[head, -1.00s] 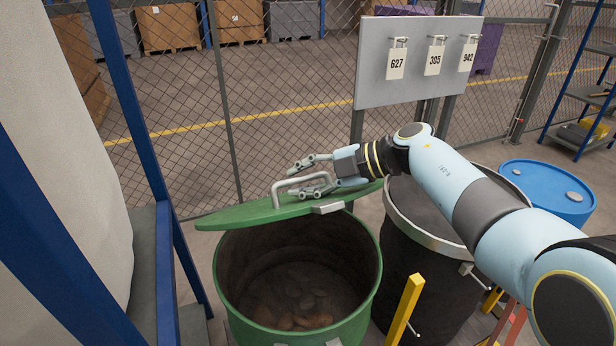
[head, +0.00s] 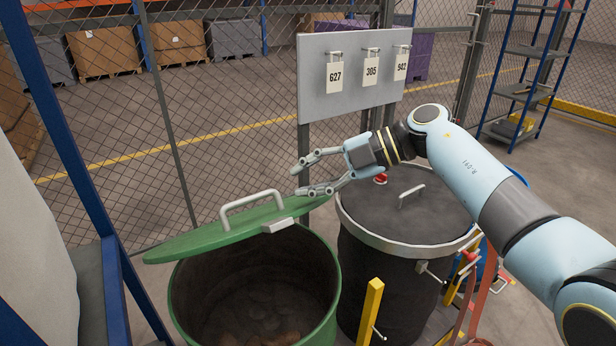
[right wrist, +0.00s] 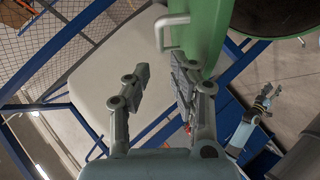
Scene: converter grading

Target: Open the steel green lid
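The green steel lid (head: 205,240) stands tilted up at the back of the green drum (head: 333,290), whose mouth is uncovered, with brownish lumps inside. The lid's pale bar handle (head: 252,202) is on its upper face. The lid also shows in the right wrist view (right wrist: 207,30), with its handle (right wrist: 160,33) beyond the fingers. My right gripper (head: 300,177) is open and empty, up and right of the handle and apart from it. My left gripper (right wrist: 266,98) shows small in the right wrist view; its finger state is unclear. It is outside the head view.
A black drum with a dark lid (head: 385,205) stands close on the right, below my right arm. A grey board (head: 350,75) with tags 627, 305 and 942 stands behind. A yellow post (head: 370,312) is in front. A blue frame (head: 75,150) and mesh fence bound the left and back.

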